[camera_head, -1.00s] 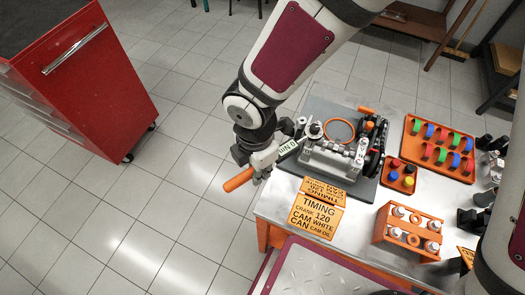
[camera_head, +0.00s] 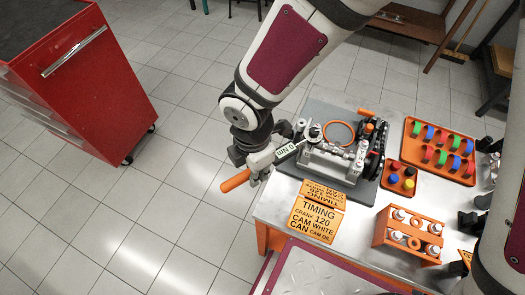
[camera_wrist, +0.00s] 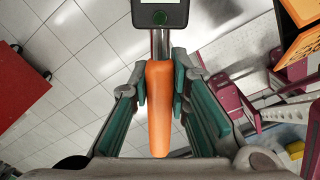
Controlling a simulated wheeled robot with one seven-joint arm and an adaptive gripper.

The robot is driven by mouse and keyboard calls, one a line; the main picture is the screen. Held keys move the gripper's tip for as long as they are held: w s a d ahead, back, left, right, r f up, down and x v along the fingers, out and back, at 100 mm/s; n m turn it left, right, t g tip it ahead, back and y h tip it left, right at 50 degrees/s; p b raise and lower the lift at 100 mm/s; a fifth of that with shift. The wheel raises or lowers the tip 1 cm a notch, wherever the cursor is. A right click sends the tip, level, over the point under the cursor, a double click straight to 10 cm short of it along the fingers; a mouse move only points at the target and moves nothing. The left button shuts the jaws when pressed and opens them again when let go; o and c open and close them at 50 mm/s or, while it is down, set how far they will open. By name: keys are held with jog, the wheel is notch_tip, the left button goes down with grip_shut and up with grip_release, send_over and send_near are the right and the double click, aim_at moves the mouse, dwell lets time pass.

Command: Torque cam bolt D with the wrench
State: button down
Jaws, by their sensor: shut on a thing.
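The torque wrench has an orange handle (camera_head: 236,181) and a small display (camera_head: 286,153) that reads 0 Nm. My gripper (camera_head: 262,164) is shut on the wrench, left of the engine. In the wrist view, my gripper (camera_wrist: 161,80) has its green-padded fingers on both sides of the orange handle (camera_wrist: 159,112), and the dark display housing (camera_wrist: 160,14) is at the top. The wrench's far end reaches the grey engine (camera_head: 330,163), near its upper left corner. The contact there is too small to tell, and I cannot pick out cam bolt D.
An orange timing sign (camera_head: 316,219) stands at the table's front edge. An orange tray of coloured parts (camera_head: 408,160), a small cap tray (camera_head: 387,184) and an orange rack (camera_head: 380,236) are to the right. A red cabinet (camera_head: 105,95) stands left; floor between is clear.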

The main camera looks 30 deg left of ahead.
jog(key=shift+w+a+m, duration=0.3)
jog(key=shift+a, duration=0.15)
jog(key=shift+a, duration=0.1)
jog(key=shift+w+a+m, duration=0.5)
jog(key=shift+a+m, duration=0.1)
jog(key=shift+w+a, duration=0.15)
jog(key=shift+a, duration=0.05)
dwell(0.6)
jog(key=shift+w+a+m+b, duration=0.3)
jog(key=shift+w+a+m, duration=0.15)
jog(key=shift+m, duration=0.15)
jog(key=shift+w+a+m+b, duration=0.6)
jog(key=shift+w+a+m, duration=0.6)
jog(key=shift+w, duration=0.1)
dwell(4.2)
